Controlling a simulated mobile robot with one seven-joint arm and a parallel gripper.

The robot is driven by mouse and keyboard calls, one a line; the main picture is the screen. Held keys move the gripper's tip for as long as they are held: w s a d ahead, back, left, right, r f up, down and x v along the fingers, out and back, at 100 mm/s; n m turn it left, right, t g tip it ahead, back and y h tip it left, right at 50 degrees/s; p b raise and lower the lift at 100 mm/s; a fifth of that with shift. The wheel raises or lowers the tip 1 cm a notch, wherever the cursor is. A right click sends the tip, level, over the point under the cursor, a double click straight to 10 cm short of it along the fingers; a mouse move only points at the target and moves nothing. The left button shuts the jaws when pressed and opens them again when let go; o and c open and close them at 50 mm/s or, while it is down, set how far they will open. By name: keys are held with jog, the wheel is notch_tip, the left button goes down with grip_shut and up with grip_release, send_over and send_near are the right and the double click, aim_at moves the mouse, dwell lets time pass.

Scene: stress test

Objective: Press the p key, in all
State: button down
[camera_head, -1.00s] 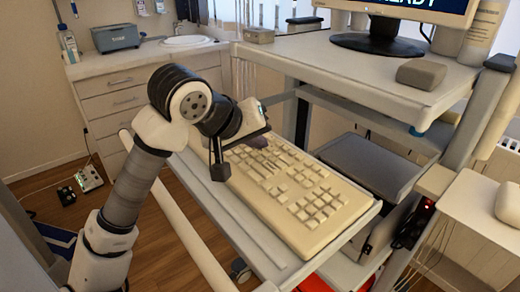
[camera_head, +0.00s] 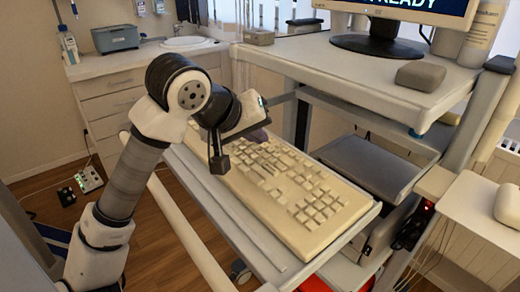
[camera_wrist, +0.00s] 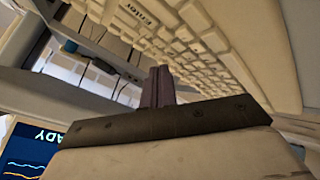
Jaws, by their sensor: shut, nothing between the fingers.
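A cream keyboard (camera_head: 312,240) lies on the pull-out shelf of a workstation in the head view. The letters on the other keys are too small or blurred to read, so I cannot tell which is the p key. My gripper (camera_head: 259,134) is over the far left part of the keyboard. In the wrist view its fingers (camera_wrist: 158,85) are together and empty, pointing at the keys. Whether the tips touch a key cannot be told.
A monitor (camera_head: 425,8) showing "READY" stands on the upper desk (camera_head: 345,70), with a grey box (camera_head: 421,74) near its edge. A dark grey tray (camera_head: 368,167) sits right of the keyboard. A white rail (camera_head: 190,235) runs along the shelf's left side.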

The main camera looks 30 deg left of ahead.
aim_at(256, 156)
jog(key=shift+r+p, duration=1)
jog(key=shift+r, duration=1.5)
jog(key=shift+s+f, duration=0.1)
